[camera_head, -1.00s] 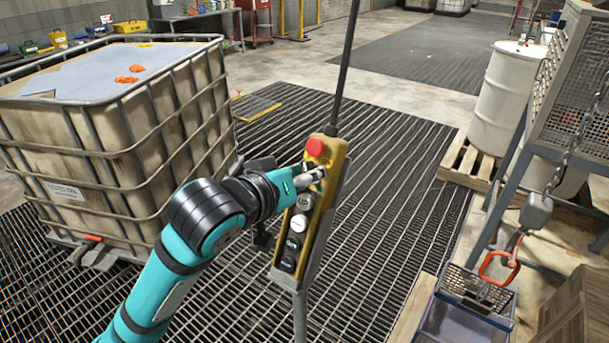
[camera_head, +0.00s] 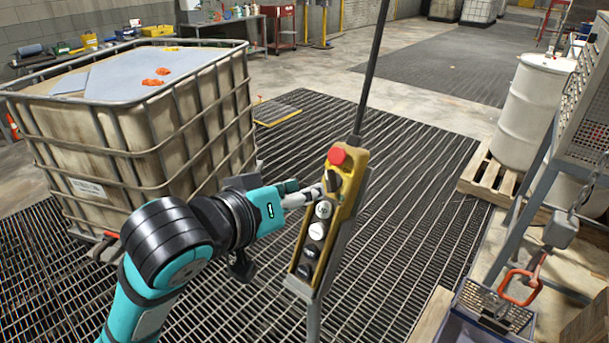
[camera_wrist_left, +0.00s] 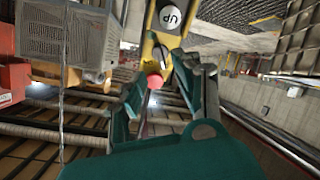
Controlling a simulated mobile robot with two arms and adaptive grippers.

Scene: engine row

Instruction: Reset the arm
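The yellow control pendant (camera_head: 347,205) hangs upright, with a red button (camera_head: 337,156) on top, a black rotary selector below it, and white and dark push buttons further down. My left gripper (camera_head: 312,194) is at the pendant's left edge, level with the selector and upper white button. Whether it touches the pendant is unclear. In the left wrist view, my gripper's two fingers (camera_wrist_left: 165,82) stand apart, with the pendant's red button (camera_wrist_left: 155,80), selector and a white button marked UP (camera_wrist_left: 170,16) beyond them. My right gripper is not in view.
A caged liquid tank (camera_head: 120,130) stands on the left, close to my left arm. A white drum (camera_head: 530,110) on a pallet and a metal frame stand on the right. A blue bin (camera_head: 480,315) with an orange hook above is at lower right.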

